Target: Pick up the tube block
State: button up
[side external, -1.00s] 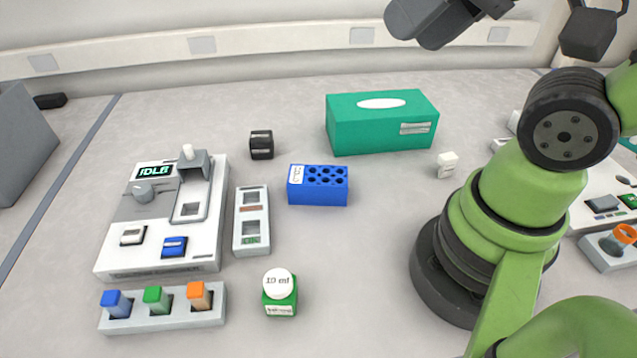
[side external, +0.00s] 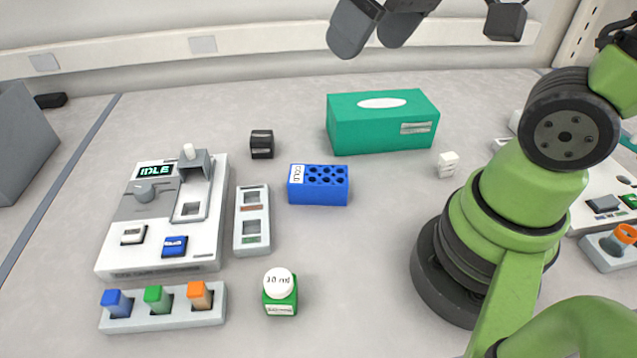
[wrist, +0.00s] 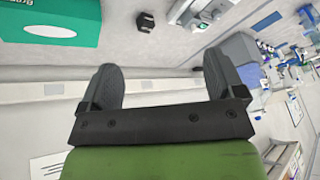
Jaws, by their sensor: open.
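The tube block (side external: 318,196) is a blue block with two rows of round holes in its top and a white label reading COLD at its left end. It sits on the bench near the middle of the side external view. My gripper (side external: 366,45) is high above the back of the bench, up and to the right of the block, apart from it. In the wrist view my gripper (wrist: 163,82) shows two dark fingers spread wide with nothing between them. The tube block is not visible in the wrist view.
A green box (side external: 383,135) stands behind the block to the right, a small black block (side external: 262,145) behind it to the left. A device reading IDLE (side external: 130,252), a grey two-slot tray (side external: 240,242) and a green bottle (side external: 280,297) stand left and in front.

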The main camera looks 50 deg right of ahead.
jog(key=w+f+n+g, duration=0.1)
jog(key=w+f+n, duration=0.1)
jog(key=f, duration=0.3)
jog(key=w+d+f+n+g, duration=0.1)
jog(key=w+f+n+g, duration=0.1)
jog(key=f, duration=0.4)
jog(key=w+f+n+g+h, duration=0.1)
jog(key=w+f+n+g, duration=0.1)
jog(key=w+f+n, duration=0.1)
jog(key=shift+w+d+f+n, duration=0.2)
jog(key=shift+w+f, duration=0.25)
jog(key=shift+f, duration=0.25)
jog(key=shift+w+d+f+n, duration=0.2)
jog(key=shift+w+f, duration=0.2)
jog(key=shift+f, duration=0.25)
send_over(318, 175)
notch_tip(318, 175, down, 4)
jog(key=shift+f, duration=3)
jog(key=shift+c, duration=0.2)
jog(key=c, duration=1.2)
jog(key=shift+o, duration=0.2)
